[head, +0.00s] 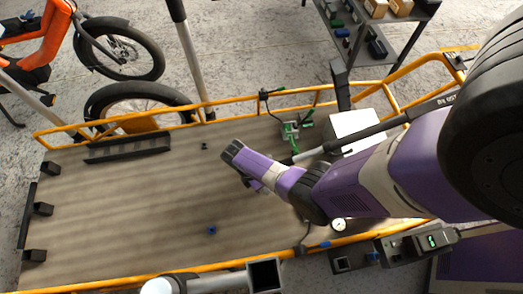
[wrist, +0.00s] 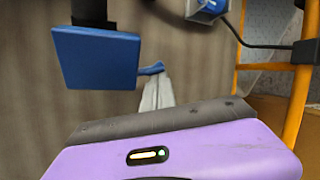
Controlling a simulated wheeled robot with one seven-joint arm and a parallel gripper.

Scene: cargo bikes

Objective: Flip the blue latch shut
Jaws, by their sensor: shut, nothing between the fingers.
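A blue part with a flat square plate (wrist: 97,57) is close up at the upper left of the wrist view. A small blue tip (wrist: 150,69) shows to its right. I take this to be the blue latch, but cannot tell how far it is turned. My gripper (wrist: 155,92) is shut and empty, its pale fingers just below the blue tip. I cannot tell whether they touch. In the head view my purple arm reaches in from the right over the bed, and the latch is not clearly seen there.
The cargo bed (head: 130,210) has an orange rail (head: 160,278) around it. A blue connector (wrist: 207,10) with a black cable is at the wrist view's top. The bed's left part is mostly clear.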

